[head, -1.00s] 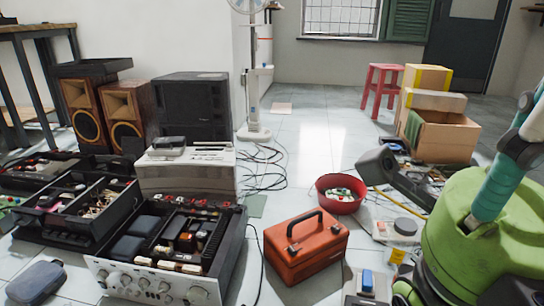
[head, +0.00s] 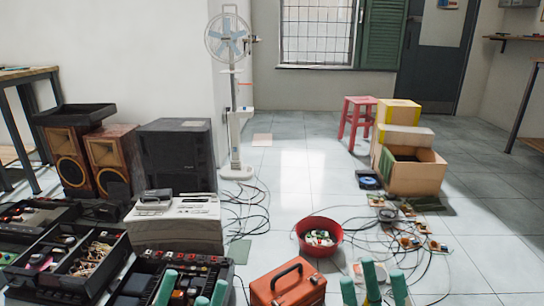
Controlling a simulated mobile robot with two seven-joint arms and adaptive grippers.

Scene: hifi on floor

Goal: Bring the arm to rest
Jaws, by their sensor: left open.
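My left gripper (head: 192,286) shows at the bottom edge, left of the middle, as several teal fingers pointing up. Its fingers are apart and I see nothing held between them. My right gripper (head: 372,276) shows at the bottom edge, right of the middle. Its teal fingers also stand up, spread apart, with nothing seen gripped. The palms and most of both arms are below the picture. The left fingers overlap the view of the open amplifier; the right fingers are just right of the orange toolbox (head: 288,285).
A red bowl (head: 320,237) of small parts, cables and circuit boards (head: 405,238) lie ahead. Speakers (head: 112,158), a black cabinet (head: 176,158), a fan (head: 233,130) and parts trays (head: 65,265) stand left. Cardboard boxes (head: 414,178) and a pink stool (head: 357,118) stand behind. Floor is clear at right.

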